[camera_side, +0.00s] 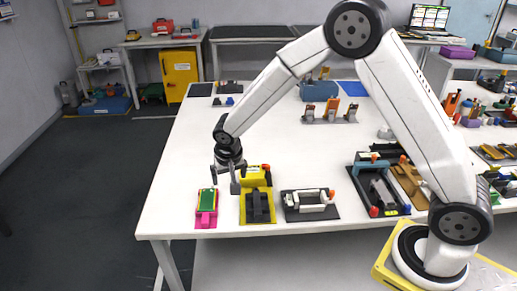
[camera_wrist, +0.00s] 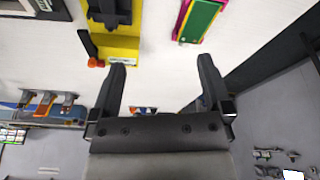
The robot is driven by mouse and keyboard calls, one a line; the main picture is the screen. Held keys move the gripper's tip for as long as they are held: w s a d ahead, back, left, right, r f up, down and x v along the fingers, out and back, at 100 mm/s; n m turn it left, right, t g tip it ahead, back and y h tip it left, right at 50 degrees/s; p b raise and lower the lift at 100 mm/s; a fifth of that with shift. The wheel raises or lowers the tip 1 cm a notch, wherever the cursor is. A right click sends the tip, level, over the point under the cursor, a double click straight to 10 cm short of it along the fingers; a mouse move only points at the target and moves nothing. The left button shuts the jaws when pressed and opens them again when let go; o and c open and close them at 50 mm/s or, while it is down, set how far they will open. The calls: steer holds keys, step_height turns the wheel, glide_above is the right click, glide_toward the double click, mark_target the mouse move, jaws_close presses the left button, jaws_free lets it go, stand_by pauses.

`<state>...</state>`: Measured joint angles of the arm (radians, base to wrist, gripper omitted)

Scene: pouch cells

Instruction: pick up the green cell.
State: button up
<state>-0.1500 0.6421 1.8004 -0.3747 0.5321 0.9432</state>
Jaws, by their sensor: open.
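The green cell (camera_side: 207,198) is a flat green slab lying in a pink holder (camera_side: 206,219) near the table's front left corner. In the wrist view the green cell (camera_wrist: 202,18) shows at the top, right of centre, cut by the frame edge, with the pink holder around it. My gripper (camera_side: 224,183) is open and points down, above and slightly right of the green cell. In the wrist view the gap between the fingers (camera_wrist: 162,68) is empty, and the cell lies beyond the fingertips, clear of them.
A yellow fixture with a dark block (camera_side: 257,207) stands just right of the pink holder, close to my gripper. A dark fixture with a white frame (camera_side: 310,205) is further right. The table's left edge is close to the holder. White table (camera_side: 180,165) behind it is bare.

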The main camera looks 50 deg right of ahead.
mark_target(207, 198)
steer(key=w+a+f+m, duration=0.1)
steer(key=w+f, duration=0.1)
steer(key=w+a+f+m+h, duration=0.1)
steer(key=w+f, duration=0.1)
steer(key=w, duration=0.1)
steer(key=w+a+f+m, duration=0.1)
steer(key=w+f, duration=0.1)
steer(key=w, duration=0.1)
steer(key=shift+w+a+f+t, duration=0.2)
steer(key=shift+a+f+t, duration=0.1)
steer(key=shift+x, duration=1.3)
steer(key=shift+d+f, duration=0.1)
steer(key=shift+x, duration=2.45)
steer(key=shift+d, duration=0.1)
steer(key=shift+c, duration=0.2)
steer(key=c, duration=1)
steer(key=shift+o, duration=0.2)
